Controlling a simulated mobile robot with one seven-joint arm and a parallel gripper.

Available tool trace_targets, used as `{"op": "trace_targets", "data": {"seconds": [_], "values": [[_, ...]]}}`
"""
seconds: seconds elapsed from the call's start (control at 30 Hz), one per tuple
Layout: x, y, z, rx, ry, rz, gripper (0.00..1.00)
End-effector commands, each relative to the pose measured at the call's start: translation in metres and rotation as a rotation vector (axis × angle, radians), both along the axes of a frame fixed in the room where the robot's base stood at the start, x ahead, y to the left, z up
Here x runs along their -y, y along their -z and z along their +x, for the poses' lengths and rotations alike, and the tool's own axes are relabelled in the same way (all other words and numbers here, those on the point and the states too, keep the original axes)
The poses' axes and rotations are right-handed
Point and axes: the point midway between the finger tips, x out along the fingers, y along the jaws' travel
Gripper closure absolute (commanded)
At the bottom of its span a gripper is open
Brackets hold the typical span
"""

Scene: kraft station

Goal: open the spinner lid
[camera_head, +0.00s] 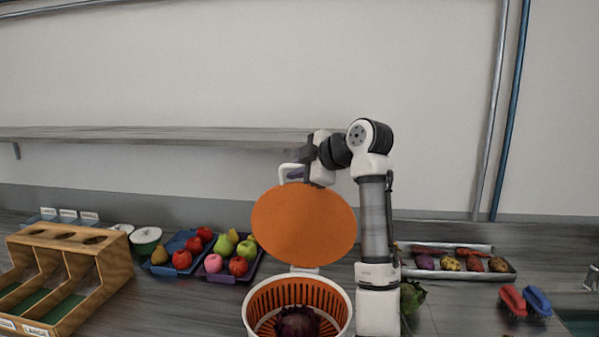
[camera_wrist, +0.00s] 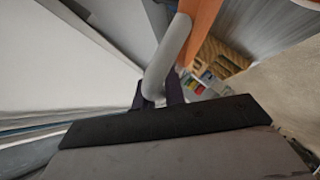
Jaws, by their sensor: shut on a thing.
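The spinner lid (camera_head: 304,226) is an orange disc standing tilted up above the spinner, with its orange face toward the head camera. The spinner (camera_head: 342,321) is a white bowl with an orange slotted basket, open at the top, with a dark purple vegetable (camera_head: 297,321) inside. A white piece joins lid and bowl at the back rim. My gripper (camera_head: 294,174) is at the lid's upper edge, shut on the white lid handle (camera_head: 283,170). In the wrist view the handle (camera_wrist: 170,50) runs between the fingers (camera_wrist: 160,95), beside the orange lid (camera_wrist: 203,20).
Blue (camera_head: 169,264) and purple (camera_head: 211,276) trays of fruit stand left of the spinner. A wooden divided box (camera_head: 88,239) is at far left. A metal tray (camera_head: 511,275) of vegetables and two brushes (camera_head: 525,302) are at right. A grey shelf (camera_head: 140,134) runs behind.

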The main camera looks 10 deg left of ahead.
Motion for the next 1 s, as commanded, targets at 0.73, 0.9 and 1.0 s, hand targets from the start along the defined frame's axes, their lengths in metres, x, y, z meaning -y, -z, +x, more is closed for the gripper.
{"op": "trace_targets", "data": {"seconds": [0.73,0.9,1.0], "values": [[-0.0017,0.0041,0.0074,-0.033,0.000,-0.004,0.67],[-0.0015,0.0039,0.0073,-0.032,0.000,-0.005,0.67],[-0.0013,0.0036,0.0072,-0.031,0.000,-0.004,0.67]]}}
